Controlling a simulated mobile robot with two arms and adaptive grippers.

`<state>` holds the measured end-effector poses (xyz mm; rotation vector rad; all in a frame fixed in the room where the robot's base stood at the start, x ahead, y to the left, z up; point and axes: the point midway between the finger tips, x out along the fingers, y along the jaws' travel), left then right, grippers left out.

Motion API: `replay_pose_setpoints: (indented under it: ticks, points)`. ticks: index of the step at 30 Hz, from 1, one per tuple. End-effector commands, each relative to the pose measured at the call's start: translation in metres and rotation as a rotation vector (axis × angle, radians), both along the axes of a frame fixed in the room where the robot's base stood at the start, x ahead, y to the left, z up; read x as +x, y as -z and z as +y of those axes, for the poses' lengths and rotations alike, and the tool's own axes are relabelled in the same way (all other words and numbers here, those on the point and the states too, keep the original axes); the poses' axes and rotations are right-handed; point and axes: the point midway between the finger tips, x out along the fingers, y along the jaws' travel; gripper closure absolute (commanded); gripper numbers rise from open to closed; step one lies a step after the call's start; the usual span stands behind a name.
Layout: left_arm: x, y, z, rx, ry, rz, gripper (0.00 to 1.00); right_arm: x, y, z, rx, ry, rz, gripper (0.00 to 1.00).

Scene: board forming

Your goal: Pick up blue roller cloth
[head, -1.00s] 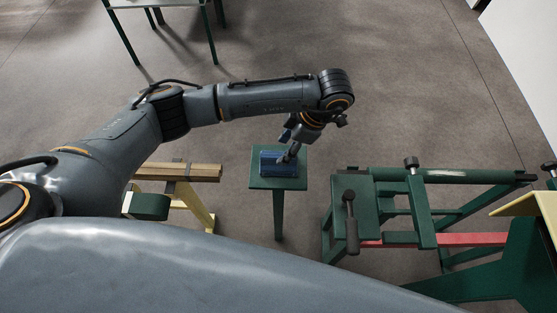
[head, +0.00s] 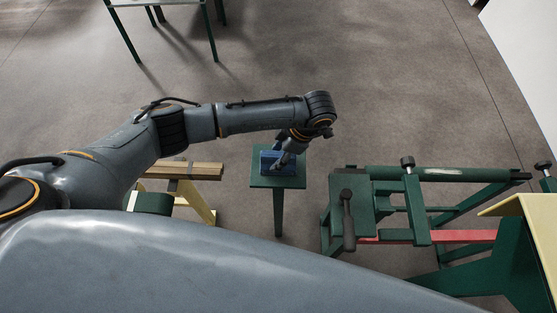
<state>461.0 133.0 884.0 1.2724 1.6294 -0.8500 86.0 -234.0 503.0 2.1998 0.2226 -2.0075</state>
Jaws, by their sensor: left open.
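The blue roller cloth (head: 283,168) lies on top of a small green stand (head: 268,182) in the middle of the head view. My left arm reaches in from the left, and my left gripper (head: 279,160) points down at the cloth. The gripper is open, with its fingers at or just above the cloth and covering part of it. I cannot tell whether the fingers touch the cloth. My right gripper is not in view.
A green roller machine (head: 410,200) with a red bar stands to the right of the stand. Wooden boards (head: 190,171) on a yellow trestle are to the left. A green-legged table (head: 140,2) is at the back left. The floor behind the stand is clear.

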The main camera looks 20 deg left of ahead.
Motion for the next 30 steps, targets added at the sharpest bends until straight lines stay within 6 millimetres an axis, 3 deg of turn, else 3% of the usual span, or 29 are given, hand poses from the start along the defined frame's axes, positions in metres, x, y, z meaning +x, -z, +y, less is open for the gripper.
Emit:
replay_pose_setpoints:
  ticks: [5,12,13,25,30]
  points:
    - [0.000,0.002,0.000,0.000,0.000,-0.001,0.49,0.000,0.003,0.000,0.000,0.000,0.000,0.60]
    - [0.000,0.002,0.000,0.000,0.000,0.000,0.98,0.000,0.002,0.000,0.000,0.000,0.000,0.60]
    - [0.000,0.002,0.000,0.000,0.000,0.000,1.00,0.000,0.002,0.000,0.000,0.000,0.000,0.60]
    - [-0.001,-0.002,0.000,-0.001,0.000,0.002,1.00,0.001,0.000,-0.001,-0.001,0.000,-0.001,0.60]
    - [0.001,-0.033,0.000,-0.002,0.002,-0.004,1.00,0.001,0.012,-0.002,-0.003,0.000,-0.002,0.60]
